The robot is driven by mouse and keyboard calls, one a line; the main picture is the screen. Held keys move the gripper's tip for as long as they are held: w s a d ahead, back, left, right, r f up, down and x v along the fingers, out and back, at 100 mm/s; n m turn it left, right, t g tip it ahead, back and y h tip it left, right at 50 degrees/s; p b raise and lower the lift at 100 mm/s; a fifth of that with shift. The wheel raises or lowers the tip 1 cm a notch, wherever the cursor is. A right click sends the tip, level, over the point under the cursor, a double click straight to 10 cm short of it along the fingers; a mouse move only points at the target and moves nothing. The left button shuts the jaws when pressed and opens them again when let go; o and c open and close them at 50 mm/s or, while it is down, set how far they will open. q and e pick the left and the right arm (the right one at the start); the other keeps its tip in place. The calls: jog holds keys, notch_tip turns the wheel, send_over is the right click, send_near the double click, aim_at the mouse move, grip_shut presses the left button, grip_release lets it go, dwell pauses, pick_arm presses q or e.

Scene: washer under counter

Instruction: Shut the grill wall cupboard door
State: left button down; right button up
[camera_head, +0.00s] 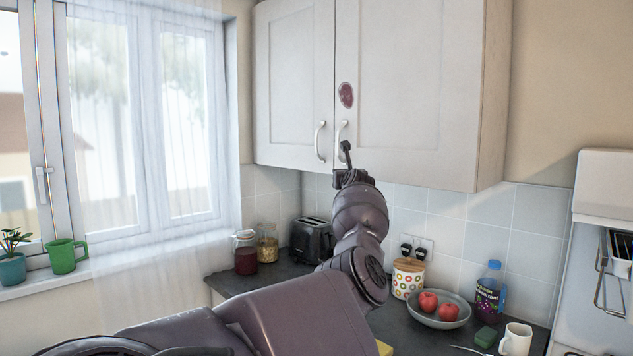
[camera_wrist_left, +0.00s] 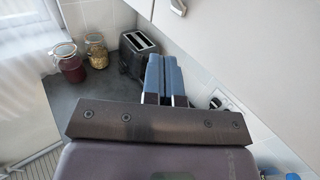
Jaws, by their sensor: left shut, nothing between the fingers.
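A white wall cupboard with two doors hangs above the counter in the head view. Its left door (camera_head: 293,85) and right door (camera_head: 420,95) both look flush or nearly flush; a small gap I cannot tell. The left door's handle (camera_head: 320,141) and the right door's handle (camera_head: 339,134) are upright bars near the middle seam. My left gripper (camera_head: 346,146) is shut and empty at the lower end of the right door's handle; I cannot tell whether it touches. Its blue-grey fingers (camera_wrist_left: 163,76) are together in the wrist view, below the cupboard front (camera_wrist_left: 245,45).
Below on the counter (camera_head: 408,335) are a toaster (camera_head: 312,240), jars (camera_head: 246,252), a patterned canister (camera_head: 407,278), a fruit bowl (camera_head: 452,318), a bottle (camera_head: 489,293) and a mug (camera_head: 516,340). A window (camera_head: 140,120) is at left.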

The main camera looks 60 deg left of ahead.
pick_arm(q)
jog(key=s+d, duration=0.1)
jog(key=s, duration=0.7)
jog(key=shift+s+d+f+b, duration=0.15)
jog(key=shift+s+d+b, duration=0.2)
jog(key=shift+b, duration=0.1)
pick_arm(e)
jog(key=shift+w+f, duration=0.2)
jog(key=shift+w, duration=0.3)
jog(key=shift+w+r, duration=0.1)
jog(key=shift+w, duration=0.05)
